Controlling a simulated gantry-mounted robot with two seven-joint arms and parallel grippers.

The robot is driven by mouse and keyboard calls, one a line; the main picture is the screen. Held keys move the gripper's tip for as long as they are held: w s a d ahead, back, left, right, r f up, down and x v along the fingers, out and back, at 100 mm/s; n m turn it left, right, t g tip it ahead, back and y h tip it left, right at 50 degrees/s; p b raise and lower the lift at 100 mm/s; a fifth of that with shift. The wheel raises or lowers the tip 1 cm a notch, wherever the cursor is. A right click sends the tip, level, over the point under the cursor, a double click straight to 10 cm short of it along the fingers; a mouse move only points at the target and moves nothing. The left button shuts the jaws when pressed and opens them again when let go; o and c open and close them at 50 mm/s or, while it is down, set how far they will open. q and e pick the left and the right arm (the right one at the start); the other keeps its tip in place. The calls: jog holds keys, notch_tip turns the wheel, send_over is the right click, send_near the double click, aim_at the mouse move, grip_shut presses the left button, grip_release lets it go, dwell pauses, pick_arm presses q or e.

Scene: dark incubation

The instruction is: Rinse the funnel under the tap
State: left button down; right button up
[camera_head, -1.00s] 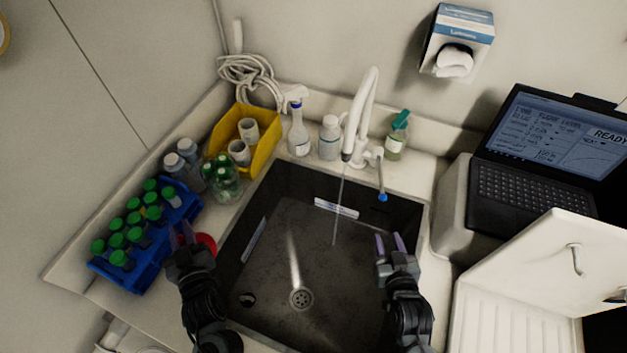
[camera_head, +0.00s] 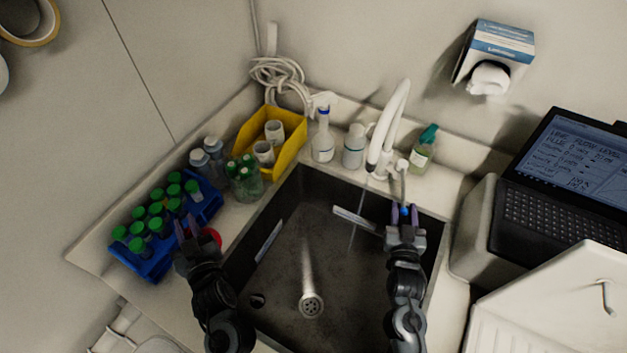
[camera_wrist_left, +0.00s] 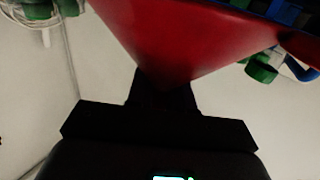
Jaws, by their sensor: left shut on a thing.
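The red funnel (camera_head: 211,237) shows only in part beside my left gripper (camera_head: 187,226), which is shut on it at the left edge of the sink. In the left wrist view the funnel (camera_wrist_left: 185,40) is a large red cone narrowing down between my fingers. The white tap (camera_head: 392,120) arches over the back of the sink (camera_head: 345,285), and a thin stream of water falls from it. My right gripper (camera_head: 405,214) has its fingers apart, with the blue-tipped tap lever (camera_head: 403,187) at them. I cannot tell whether they touch it.
A blue rack (camera_head: 150,262) of green-capped tubes stands left of the sink. A yellow bin (camera_head: 292,148), a spray bottle (camera_head: 323,140), a white bottle (camera_head: 354,148) and a green-topped bottle (camera_head: 424,150) line the back. A laptop (camera_head: 545,210) is at right. The basin is open.

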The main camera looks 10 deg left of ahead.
aim_at(403, 186)
jog(key=shift+w+d, duration=0.1)
jog(key=shift+w, duration=1.8)
grip_shut()
